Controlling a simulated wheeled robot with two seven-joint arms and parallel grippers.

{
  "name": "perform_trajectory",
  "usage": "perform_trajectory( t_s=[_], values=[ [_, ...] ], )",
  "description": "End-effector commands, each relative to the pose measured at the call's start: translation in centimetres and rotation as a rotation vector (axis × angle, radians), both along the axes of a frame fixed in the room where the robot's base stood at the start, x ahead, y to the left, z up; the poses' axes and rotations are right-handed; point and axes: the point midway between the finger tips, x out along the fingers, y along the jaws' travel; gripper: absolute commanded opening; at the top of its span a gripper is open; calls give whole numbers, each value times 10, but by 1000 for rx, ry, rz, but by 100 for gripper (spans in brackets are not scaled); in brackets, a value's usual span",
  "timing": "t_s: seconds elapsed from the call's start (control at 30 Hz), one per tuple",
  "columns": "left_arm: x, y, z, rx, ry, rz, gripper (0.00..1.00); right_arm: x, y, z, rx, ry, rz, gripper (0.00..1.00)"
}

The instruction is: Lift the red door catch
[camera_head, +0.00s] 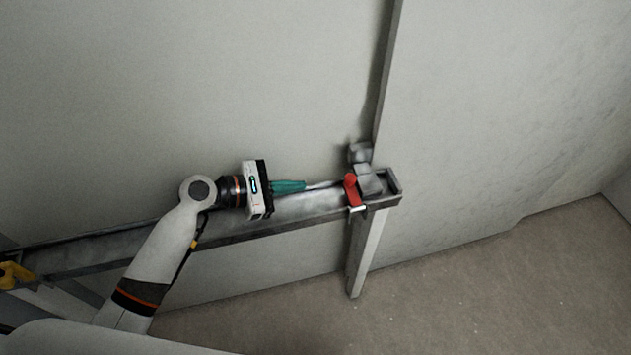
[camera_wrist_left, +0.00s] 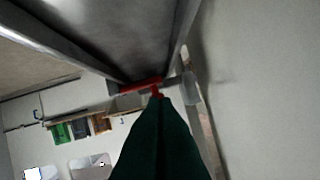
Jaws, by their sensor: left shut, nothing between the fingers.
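The red door catch (camera_head: 351,190) is at the right end of a long grey metal beam, against grey metal blocks (camera_head: 368,180). It also shows in the left wrist view (camera_wrist_left: 140,85), just beyond the fingertips. My left gripper (camera_head: 304,186) has teal fingers that are shut and empty, pointing right along the beam at the catch. In the head view a short gap, with a thin pale metal strip in it, lies between fingertips and catch. In the left wrist view the closed fingers (camera_wrist_left: 157,98) cover the lower middle and overlap the catch's edge. My right gripper is out of view.
The grey beam (camera_head: 225,235) runs from lower left to the catch, with a post (camera_head: 367,255) below its end. A pale wall stands close behind. A yellow piece (camera_head: 15,275) is at the far left. Open floor (camera_head: 480,300) lies at lower right.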

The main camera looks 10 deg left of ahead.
Motion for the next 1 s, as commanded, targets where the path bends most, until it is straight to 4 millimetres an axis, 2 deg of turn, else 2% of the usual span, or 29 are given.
perform_trajectory(
  t_s=[0.3, 0.5, 0.7, 1.0],
  values=[
    [26, -46, -16, -3, 1, -2, 0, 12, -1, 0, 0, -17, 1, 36],
    [39, -69, -25, -2, -1, -1, 0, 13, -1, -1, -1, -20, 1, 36],
    [44, -77, -29, 1, 0, -2, 0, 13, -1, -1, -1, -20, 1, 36],
    [44, -78, -29, 1, 0, -1, 0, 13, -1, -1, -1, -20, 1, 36]
  ],
)
